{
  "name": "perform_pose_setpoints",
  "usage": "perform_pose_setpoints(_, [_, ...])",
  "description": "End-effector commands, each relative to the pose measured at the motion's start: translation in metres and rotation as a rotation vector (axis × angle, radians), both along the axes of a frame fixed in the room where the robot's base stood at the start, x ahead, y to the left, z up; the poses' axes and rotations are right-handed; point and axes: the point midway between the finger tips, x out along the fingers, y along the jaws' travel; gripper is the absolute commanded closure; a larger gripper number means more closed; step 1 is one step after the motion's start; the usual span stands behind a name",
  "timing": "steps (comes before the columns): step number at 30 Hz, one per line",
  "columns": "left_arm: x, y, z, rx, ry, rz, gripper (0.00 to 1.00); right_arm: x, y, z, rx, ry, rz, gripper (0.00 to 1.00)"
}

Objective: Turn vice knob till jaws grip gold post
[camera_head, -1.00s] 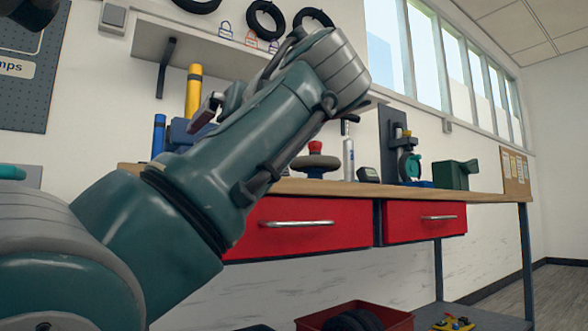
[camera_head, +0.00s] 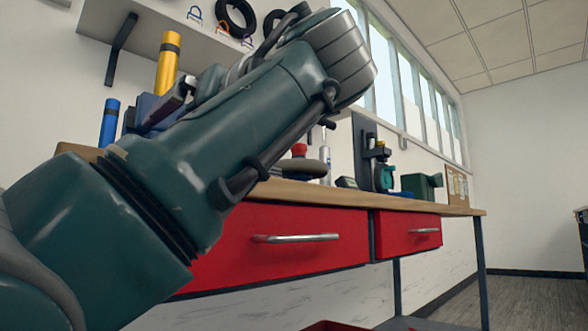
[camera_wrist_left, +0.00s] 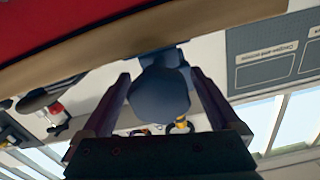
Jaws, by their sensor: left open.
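The gold post (camera_head: 168,62) stands upright above the bench at the left in the head view. The blue vice (camera_head: 150,108) is just below it, partly hidden behind my left arm. In the left wrist view, seen upside down, a rounded dark blue part that looks like the vice knob (camera_wrist_left: 158,98) sits between the fingers of my left gripper (camera_wrist_left: 160,74). The gripper is open, one finger on each side of the knob. I cannot tell whether either finger touches it. The vice jaws and their gap to the post are not clearly visible. My right gripper is not in view.
A blue cylinder (camera_head: 109,122) stands left of the vice. The wooden bench top (camera_head: 320,192) has red drawers (camera_head: 280,255) below. A red-topped round item (camera_head: 300,162) and a dark green box (camera_head: 420,185) stand farther right. A shelf (camera_head: 150,28) hangs above.

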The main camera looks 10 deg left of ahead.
Motion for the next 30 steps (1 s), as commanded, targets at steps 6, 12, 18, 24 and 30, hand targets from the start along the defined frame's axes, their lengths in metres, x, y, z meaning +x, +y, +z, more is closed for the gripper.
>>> perform_pose_setpoints(6, [0.0, 0.0001, -0.0001, 0.0, 0.0, 0.0, 0.16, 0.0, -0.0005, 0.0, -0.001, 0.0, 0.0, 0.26])
perform_pose_setpoints(12, [0.0001, 0.0002, -0.0001, -0.001, 0.001, 0.0, 0.39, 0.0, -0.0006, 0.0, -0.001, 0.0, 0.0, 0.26])
perform_pose_setpoints(18, [0.0002, 0.0003, -0.0002, -0.001, 0.001, 0.0, 0.61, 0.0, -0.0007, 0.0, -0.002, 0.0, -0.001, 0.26])
perform_pose_setpoints(24, [0.0001, 0.0003, -0.0004, -0.001, 0.001, 0.0, 0.84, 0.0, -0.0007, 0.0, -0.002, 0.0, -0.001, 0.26])
perform_pose_setpoints(30, [0.0002, 0.0003, 0.0, 0.002, 0.006, 0.0, 0.89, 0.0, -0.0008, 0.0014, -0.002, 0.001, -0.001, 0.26])
